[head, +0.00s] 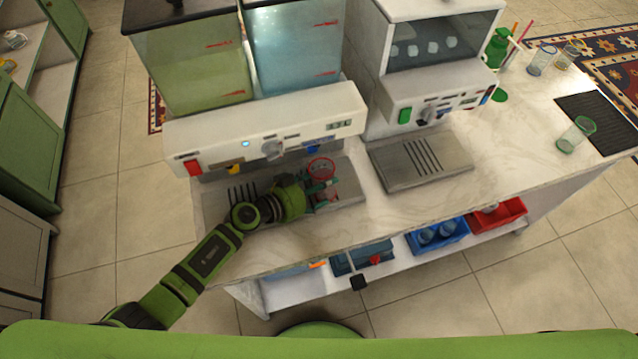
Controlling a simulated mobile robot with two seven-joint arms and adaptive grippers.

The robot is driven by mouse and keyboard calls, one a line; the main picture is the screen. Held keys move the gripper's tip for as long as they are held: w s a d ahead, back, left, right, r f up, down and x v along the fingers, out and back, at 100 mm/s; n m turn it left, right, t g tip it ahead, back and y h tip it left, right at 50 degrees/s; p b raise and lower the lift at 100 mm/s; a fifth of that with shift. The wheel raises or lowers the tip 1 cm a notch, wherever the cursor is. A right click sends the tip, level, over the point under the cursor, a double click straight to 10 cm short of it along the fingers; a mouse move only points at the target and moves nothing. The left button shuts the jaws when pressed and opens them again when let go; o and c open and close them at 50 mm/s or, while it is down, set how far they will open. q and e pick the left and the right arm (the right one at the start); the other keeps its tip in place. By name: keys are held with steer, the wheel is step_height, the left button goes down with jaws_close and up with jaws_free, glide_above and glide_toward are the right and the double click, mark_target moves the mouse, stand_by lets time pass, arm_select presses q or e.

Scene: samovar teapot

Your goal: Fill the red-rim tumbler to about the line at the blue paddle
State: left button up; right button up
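The red-rim tumbler (321,167) stands at the drip tray (348,192) of the two-tank dispenser (265,125), just below and in front of the blue paddle (313,150). My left gripper (324,190) reaches in from the left at the tumbler's body, its fingers around the tumbler and seemingly closed on it. The fingers hide much of the tumbler, so its liquid level and the line cannot be made out. The right tank (295,50) holds blue liquid. The left tank (195,65) holds yellow-green liquid above a yellow paddle (235,168). My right gripper is not in view.
An ice machine (430,80) with a metal tray (420,162) stands to the right. Blue (438,236) and red (497,215) bins sit below.

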arm_select(q)
steer(key=shift+s, duration=0.1)
stand_by(0.4)
steer(key=s+d, duration=0.1)
steer(key=s, duration=0.2)
steer(key=s+d, duration=0.1)
steer(key=s, duration=0.2)
steer(key=s+d, duration=0.1)
steer(key=s, duration=0.2)
steer(key=shift+s, duration=0.2)
steer(key=shift+w, duration=0.1)
